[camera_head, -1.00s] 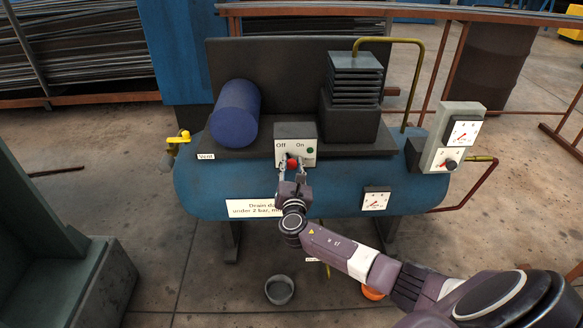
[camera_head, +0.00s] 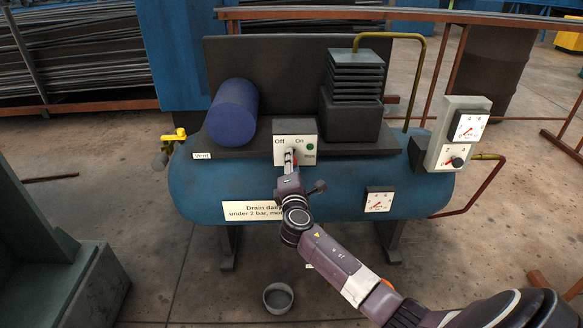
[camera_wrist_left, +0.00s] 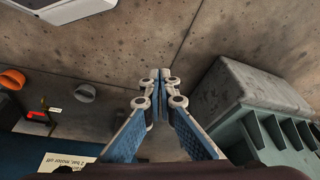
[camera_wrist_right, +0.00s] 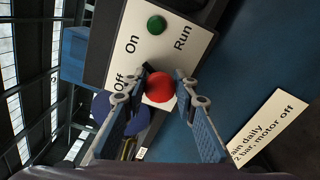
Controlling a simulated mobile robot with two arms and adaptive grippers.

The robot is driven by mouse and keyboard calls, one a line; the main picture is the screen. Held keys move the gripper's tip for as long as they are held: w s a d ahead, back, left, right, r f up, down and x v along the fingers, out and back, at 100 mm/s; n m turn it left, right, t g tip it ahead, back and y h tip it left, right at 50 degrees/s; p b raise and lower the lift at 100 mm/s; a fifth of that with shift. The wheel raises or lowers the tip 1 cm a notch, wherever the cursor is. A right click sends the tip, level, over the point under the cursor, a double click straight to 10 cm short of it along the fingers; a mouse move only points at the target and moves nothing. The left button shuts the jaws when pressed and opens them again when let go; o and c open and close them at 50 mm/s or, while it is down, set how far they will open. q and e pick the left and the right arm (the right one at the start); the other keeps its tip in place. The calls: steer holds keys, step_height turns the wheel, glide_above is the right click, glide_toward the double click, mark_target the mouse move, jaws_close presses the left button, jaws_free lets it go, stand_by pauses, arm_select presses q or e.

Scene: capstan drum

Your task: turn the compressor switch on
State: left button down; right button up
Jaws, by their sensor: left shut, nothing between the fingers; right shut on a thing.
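The compressor switch panel (camera_head: 290,126) is a pale plate marked Off and On, on the front of the blue compressor tank (camera_head: 330,185). A green lamp (camera_wrist_right: 156,25) marked Run is on it. My right gripper (camera_head: 291,160) is at the panel, shut on the red switch knob (camera_wrist_right: 160,87), with one finger on each side. The fingers hide most of the knob in the head view, and I cannot tell which mark it points to. My left gripper (camera_wrist_left: 158,85) is shut and empty, above the floor in the left wrist view; the head view does not show it.
A blue motor cylinder (camera_head: 232,112) and a black finned block (camera_head: 352,110) sit above the tank. A gauge box (camera_head: 455,130) is at the right, and a yellow-handled valve (camera_head: 174,136) at the left. A grey cup (camera_head: 278,298) stands on the floor below.

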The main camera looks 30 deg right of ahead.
steer(key=shift+m+b, duration=0.6)
steer(key=shift+m, duration=0.6)
steer(key=shift+m+b, duration=0.4)
steer(key=shift+m, duration=0.3)
arm_select(q)
steer(key=w+d+t, duration=0.2)
steer(key=w+t, duration=0.1)
steer(key=w, duration=0.4)
steer(key=shift+r+h, duration=0.2)
steer(key=shift+h, duration=0.2)
arm_select(e)
steer(key=shift+d, duration=0.1)
steer(key=o, duration=1.1)
